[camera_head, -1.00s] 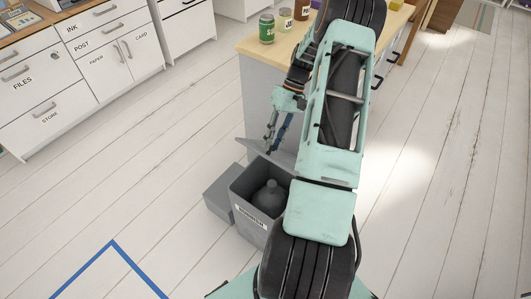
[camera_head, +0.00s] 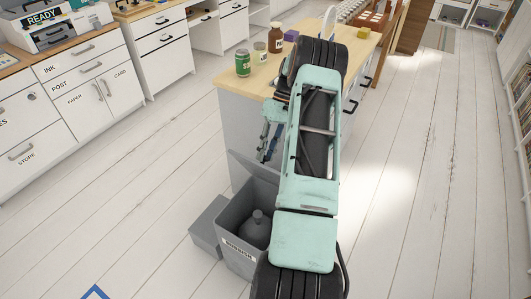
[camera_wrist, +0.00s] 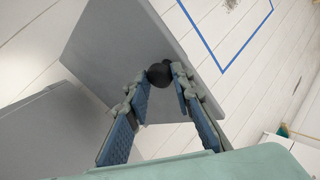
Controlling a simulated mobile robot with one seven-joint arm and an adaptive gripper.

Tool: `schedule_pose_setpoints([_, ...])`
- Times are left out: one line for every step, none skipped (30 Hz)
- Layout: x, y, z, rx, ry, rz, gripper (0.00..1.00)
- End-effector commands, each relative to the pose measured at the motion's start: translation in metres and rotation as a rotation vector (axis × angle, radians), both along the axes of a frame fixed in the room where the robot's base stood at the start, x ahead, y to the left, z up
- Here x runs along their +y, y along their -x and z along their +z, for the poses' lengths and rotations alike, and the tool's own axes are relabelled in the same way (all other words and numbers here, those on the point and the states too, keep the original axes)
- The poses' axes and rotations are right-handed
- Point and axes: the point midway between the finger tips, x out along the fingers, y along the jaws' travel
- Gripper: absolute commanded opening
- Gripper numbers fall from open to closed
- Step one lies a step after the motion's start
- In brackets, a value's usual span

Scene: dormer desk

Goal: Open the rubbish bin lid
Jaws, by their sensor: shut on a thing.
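The grey rubbish bin (camera_head: 231,262) stands on the floor with its label on the front. Its lid (camera_head: 245,168) is raised at the back, tilted up, and the bin is open. A dark grey rubbish bag (camera_head: 256,230) shows inside. My gripper (camera_head: 264,158) is beside the raised lid, partly hidden by my arm in the head view. In the wrist view my gripper (camera_wrist: 158,80) is shut on the black knob (camera_wrist: 159,73) of the grey lid (camera_wrist: 118,45).
A grey box-like part (camera_head: 207,229) lies on the floor left of the bin. A wood-topped counter (camera_head: 240,90) with a green can (camera_head: 242,63) and jars stands behind. White cabinets (camera_head: 92,85) are at the left. The floor between is clear.

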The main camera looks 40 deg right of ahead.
Motion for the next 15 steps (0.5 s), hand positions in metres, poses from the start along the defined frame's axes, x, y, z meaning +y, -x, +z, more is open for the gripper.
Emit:
schedule_pose_setpoints([-0.0081, 0.0060, -0.0115, 0.009, 0.019, -0.006, 0.00])
schedule_pose_setpoints([-0.0081, 0.0062, -0.0116, 0.009, 0.019, -0.006, 0.00])
schedule_pose_setpoints([-0.0080, 0.0063, -0.0116, 0.010, 0.019, -0.006, 0.23])
schedule_pose_setpoints([-0.0079, 0.0064, -0.0116, 0.010, 0.018, -0.006, 0.26])
schedule_pose_setpoints([-0.0079, 0.0064, -0.0115, 0.010, 0.018, -0.006, 0.29])
schedule_pose_setpoints([-0.0077, 0.0062, -0.0114, 0.010, 0.018, -0.006, 0.34])
schedule_pose_setpoints([-0.0076, 0.0061, -0.0111, 0.010, 0.018, -0.006, 0.37])
schedule_pose_setpoints([-0.0074, 0.0057, -0.0108, 0.008, 0.018, -0.006, 0.40])
schedule_pose_setpoints([-0.0072, 0.0054, -0.0103, 0.008, 0.018, -0.006, 0.40])
schedule_pose_setpoints([-0.0070, 0.0051, -0.0098, 0.008, 0.017, -0.005, 0.40])
schedule_pose_setpoints([-0.0067, 0.0049, -0.0095, 0.007, 0.017, -0.005, 0.40])
schedule_pose_setpoints([-0.0064, 0.0045, -0.0089, 0.007, 0.017, -0.004, 0.40])
schedule_pose_setpoints([-0.0062, 0.0043, -0.0086, 0.006, 0.016, -0.004, 0.40])
schedule_pose_setpoints([-0.0060, 0.0041, -0.0083, 0.006, 0.016, -0.004, 0.40])
schedule_pose_setpoints([-0.0058, 0.0038, -0.0079, 0.006, 0.016, -0.004, 0.40])
